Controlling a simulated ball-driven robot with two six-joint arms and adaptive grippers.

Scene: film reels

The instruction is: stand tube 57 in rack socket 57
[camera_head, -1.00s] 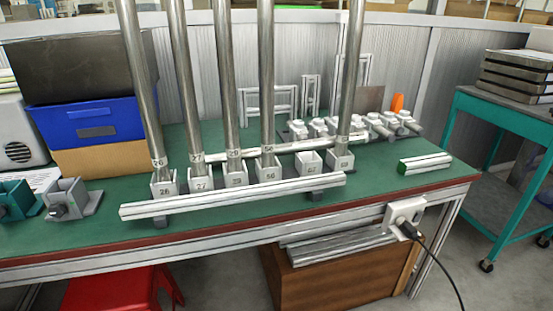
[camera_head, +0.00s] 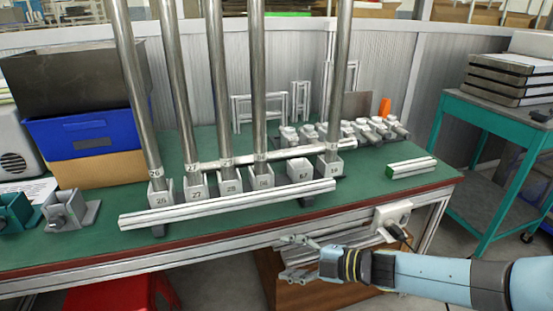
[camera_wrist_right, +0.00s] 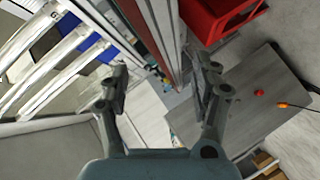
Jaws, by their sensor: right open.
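The rack (camera_head: 230,206) stands on the green table, with a row of white numbered sockets. Socket 57 (camera_head: 301,173), second from the right in the row, holds no tube; its small label is blurred. Tall steel tubes stand in the other sockets, leaning in the picture, such as the rightmost tube (camera_head: 341,80) and the one left of the empty socket (camera_head: 258,80). I cannot identify tube 57 by its number. My right gripper (camera_head: 287,258) is open and empty, in front of the table's front edge and below the rack; its spread fingers show in the wrist view (camera_wrist_right: 162,80).
A power box (camera_head: 390,216) with a cable sits on the table's front edge, above my right forearm. A red stool (camera_head: 120,295) stands below; a teal cart (camera_head: 490,120) stands right.

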